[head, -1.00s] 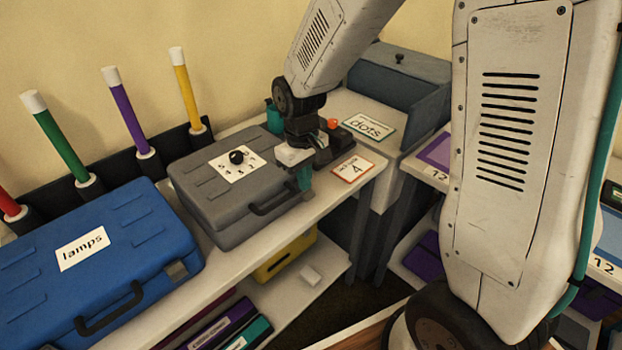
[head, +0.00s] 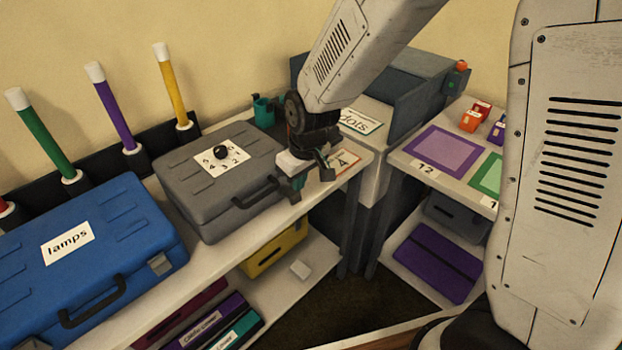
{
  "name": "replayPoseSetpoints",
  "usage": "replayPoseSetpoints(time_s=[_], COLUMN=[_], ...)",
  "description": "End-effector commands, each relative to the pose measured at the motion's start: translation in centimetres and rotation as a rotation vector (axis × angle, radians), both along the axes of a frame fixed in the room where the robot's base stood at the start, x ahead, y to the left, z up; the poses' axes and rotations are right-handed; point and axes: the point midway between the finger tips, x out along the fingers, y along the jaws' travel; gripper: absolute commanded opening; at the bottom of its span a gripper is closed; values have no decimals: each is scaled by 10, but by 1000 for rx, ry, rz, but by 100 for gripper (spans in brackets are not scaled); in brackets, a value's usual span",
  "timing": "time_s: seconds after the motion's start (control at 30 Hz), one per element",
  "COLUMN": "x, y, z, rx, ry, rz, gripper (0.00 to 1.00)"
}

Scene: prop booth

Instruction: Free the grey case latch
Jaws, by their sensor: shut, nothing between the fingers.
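The grey case (head: 215,192) lies closed on the white bench, its dark handle (head: 256,193) on the front side. A black knob (head: 221,152) stands on a white numbered dial card (head: 222,162) on its lid. My gripper (head: 298,186) is shut and empty, pointing down at the right end of the case front. I cannot tell whether it touches the case. The grey case's latch does not show clearly; my gripper covers the area to the right of the handle.
The blue "lamps" case (head: 100,225) lies close on the left. A teal cup (head: 263,111) stands behind the grey case. A red-edged card (head: 347,161) lies right of my gripper, partly covered. Several coloured rods stand along the wall. A right-hand table (head: 398,150) holds coloured mats.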

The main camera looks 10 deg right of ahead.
Motion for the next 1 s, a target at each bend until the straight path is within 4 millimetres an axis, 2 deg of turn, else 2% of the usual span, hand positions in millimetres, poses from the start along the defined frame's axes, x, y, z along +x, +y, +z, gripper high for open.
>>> replayPoseSetpoints(time_s=[0.13,0.5,0.87,1.0], x=[-2,9,11,9], y=[10,16,16,14], z=[-1,3,4,11], rx=[-2,-1,-1,-1], ry=[3,3,4,3], rz=[15,14,11,12], gripper=[0,0,0,0])
